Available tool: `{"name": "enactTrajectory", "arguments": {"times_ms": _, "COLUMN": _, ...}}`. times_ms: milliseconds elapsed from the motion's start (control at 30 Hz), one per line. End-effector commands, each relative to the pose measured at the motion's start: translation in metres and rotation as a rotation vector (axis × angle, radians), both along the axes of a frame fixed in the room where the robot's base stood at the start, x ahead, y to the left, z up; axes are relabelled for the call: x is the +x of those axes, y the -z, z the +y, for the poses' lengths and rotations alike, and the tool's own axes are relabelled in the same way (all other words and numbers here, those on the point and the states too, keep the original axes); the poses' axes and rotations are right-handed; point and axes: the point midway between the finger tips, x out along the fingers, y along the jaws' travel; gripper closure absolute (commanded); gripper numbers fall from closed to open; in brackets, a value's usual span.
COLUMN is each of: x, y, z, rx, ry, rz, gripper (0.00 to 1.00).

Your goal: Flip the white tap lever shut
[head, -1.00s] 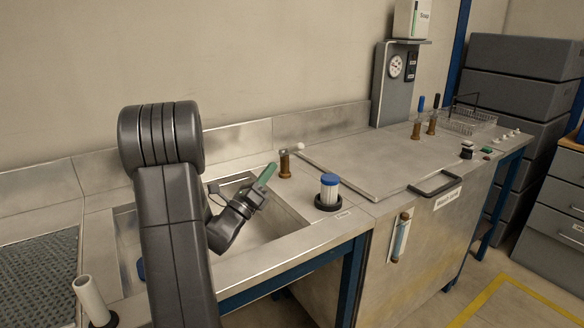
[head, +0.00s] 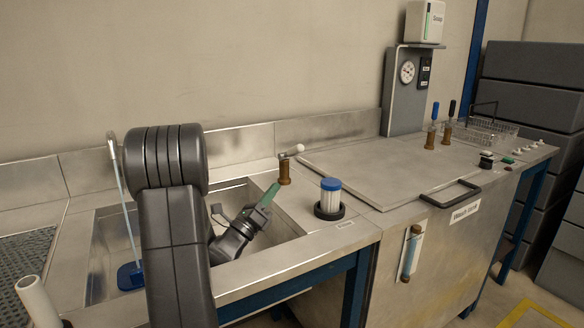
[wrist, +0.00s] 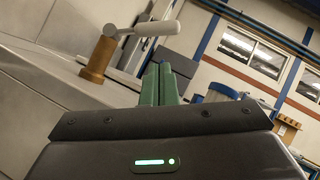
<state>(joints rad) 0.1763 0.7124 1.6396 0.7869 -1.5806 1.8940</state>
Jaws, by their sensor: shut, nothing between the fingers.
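The tap is a brass post (head: 285,173) on the bench beside the sink (head: 300,229). Its white lever (head: 294,151) sticks out from the top towards the right in the head view. In the wrist view, the brass post (wrist: 97,66) stands at upper left and the white lever (wrist: 158,28) reaches right, above and beyond my fingertips. My gripper (head: 271,193) has green fingers, shut and empty, just left of and below the lever. In the wrist view the closed fingers (wrist: 160,84) are apart from the lever.
A blue-topped white cylinder (head: 330,197) stands in a black ring right of the tap. A bench lid with a black handle (head: 450,196) lies farther right. A blue brush (head: 130,274) stands in the sink. Two more brass taps (head: 432,138) are at the back right.

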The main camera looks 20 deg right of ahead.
Motion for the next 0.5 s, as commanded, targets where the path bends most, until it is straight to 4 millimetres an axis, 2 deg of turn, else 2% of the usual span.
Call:
{"name": "enactTrajectory", "arguments": {"times_ms": 167, "x": 0.003, "y": -0.005, "z": -0.008, "rx": 0.000, "ry": 0.002, "rz": -0.001, "gripper": 1.00}}
{"name": "enactTrajectory", "arguments": {"times_ms": 500, "x": 0.024, "y": -0.036, "z": -0.054, "rx": -0.001, "ry": 0.002, "rz": -0.002, "gripper": 1.00}}
